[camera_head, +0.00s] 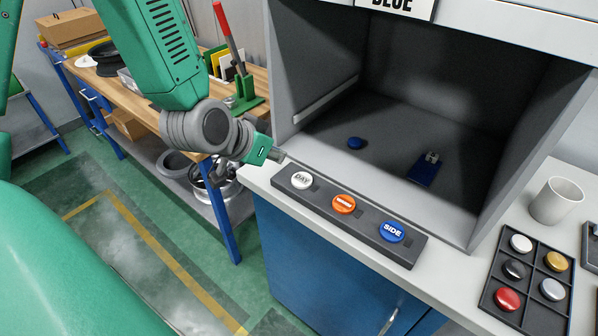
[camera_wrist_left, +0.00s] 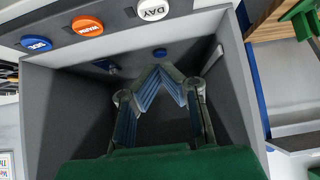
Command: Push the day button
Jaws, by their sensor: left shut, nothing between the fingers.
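The day button (camera_head: 301,180) is a white round cap marked DAY at the left end of a dark button panel (camera_head: 322,203). An orange button (camera_head: 344,204) and a blue SIDE button (camera_head: 392,232) sit beside it. My left gripper (camera_head: 278,156) is just up and left of the day button, apart from it in the picture. In the left wrist view its fingers (camera_wrist_left: 162,70) are shut at the tips with nothing between them, and the day button (camera_wrist_left: 152,10) shows at the top edge beyond them. My right gripper is not in view.
A grey open booth (camera_head: 385,130) behind the panel holds a blue disc (camera_head: 355,143) and a small blue block (camera_head: 425,172). A white cup (camera_head: 556,201) and a black tray (camera_head: 530,236) of coloured caps stand at right. A wooden workbench (camera_head: 135,88) is at left.

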